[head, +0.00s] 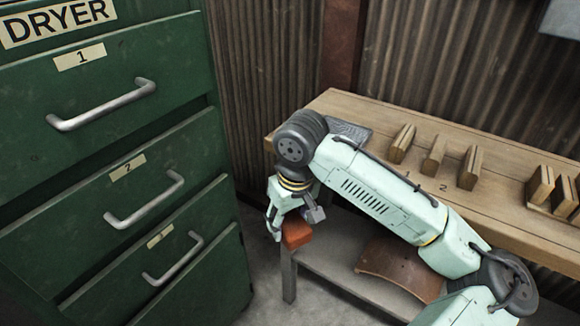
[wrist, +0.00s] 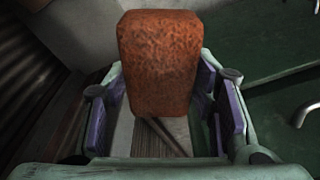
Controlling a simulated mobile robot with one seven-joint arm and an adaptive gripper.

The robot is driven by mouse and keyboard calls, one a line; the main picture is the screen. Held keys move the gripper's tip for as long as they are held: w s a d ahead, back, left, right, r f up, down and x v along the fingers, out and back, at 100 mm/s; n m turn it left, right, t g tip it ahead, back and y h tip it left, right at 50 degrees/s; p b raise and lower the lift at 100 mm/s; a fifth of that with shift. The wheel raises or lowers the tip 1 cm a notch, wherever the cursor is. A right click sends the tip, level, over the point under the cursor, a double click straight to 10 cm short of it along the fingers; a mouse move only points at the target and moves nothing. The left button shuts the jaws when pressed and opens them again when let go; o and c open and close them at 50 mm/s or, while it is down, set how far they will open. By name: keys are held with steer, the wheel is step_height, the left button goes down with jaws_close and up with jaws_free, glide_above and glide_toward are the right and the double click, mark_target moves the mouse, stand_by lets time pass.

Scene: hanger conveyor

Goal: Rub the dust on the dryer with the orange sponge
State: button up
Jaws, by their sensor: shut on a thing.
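The orange sponge (head: 297,235) is held in my gripper (head: 293,222), low beside the front left corner of the wooden bench. In the wrist view the sponge (wrist: 158,62) is upright between the two fingers of my gripper (wrist: 160,100), which is shut on it. The dryer (head: 180,98) is a green cabinet at the left with labelled drawers and metal handles. The sponge is apart from it, to the right of its lower drawers. Part of the dryer (wrist: 255,50) shows green at the right of the wrist view. I cannot make out a distinct dust patch on it.
The wooden bench (head: 500,157) at the right holds several upright wooden blocks and a dark flat piece (head: 350,131). A lower shelf (head: 338,240) carries a curved brown board (head: 400,268). Corrugated walls (head: 265,60) stand behind. A narrow floor gap separates dryer and bench.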

step_height(320, 180, down, 31)
steer(key=w+m+h, duration=0.1)
steer(key=w+m, duration=0.1)
steer(key=m, duration=0.4)
steer(key=shift+f, duration=0.2)
